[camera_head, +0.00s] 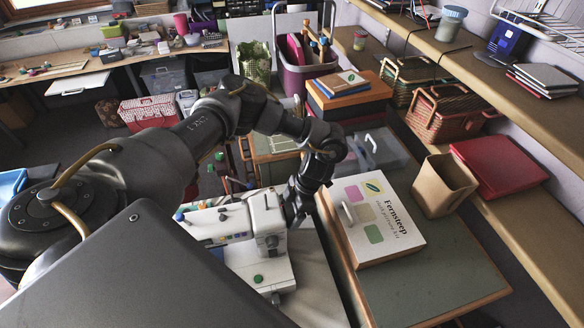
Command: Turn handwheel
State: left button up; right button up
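A white sewing machine (232,222) stands on a table at the lower middle of the head view. Its upright end with a small dark panel is at its right. My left arm reaches in from the left, over the machine, and bends down at that end. My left gripper (292,212) points downward at the machine's right end, beside or touching it; I cannot tell which. The handwheel is not clearly visible, and the gripper covers that end. The fingers are dark and small, so their opening cannot be told. My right gripper is not in view.
A white "Fernsteep" box (370,218) lies close to the right of the gripper. Beyond it are an open brown paper container (443,187), a clear box (385,150) and a red case (498,167). Wicker baskets (440,112) stand behind. The green table surface (430,272) at the front right is clear.

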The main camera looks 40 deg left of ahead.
pick_arm(q)
jog(key=c, duration=0.5)
jog(key=shift+d, duration=0.15)
jog(key=shift+c, duration=0.2)
jog(key=t+y, duration=0.2)
jog(key=shift+s+d+n+y, duration=0.1)
jog(key=shift+s+n+y, duration=0.05)
jog(key=shift+n+y, duration=0.2)
jog(key=shift+s+d+f+n+t+y, duration=0.1)
jog(key=shift+n+t+y, duration=0.1)
jog(key=shift+t+y, duration=0.35)
jog(key=shift+f+n+t+y, duration=0.1)
jog(key=shift+n+t+y, duration=0.05)
jog(key=shift+t+y, duration=0.4)
jog(key=shift+y, duration=0.25)
jog(key=o, duration=1)
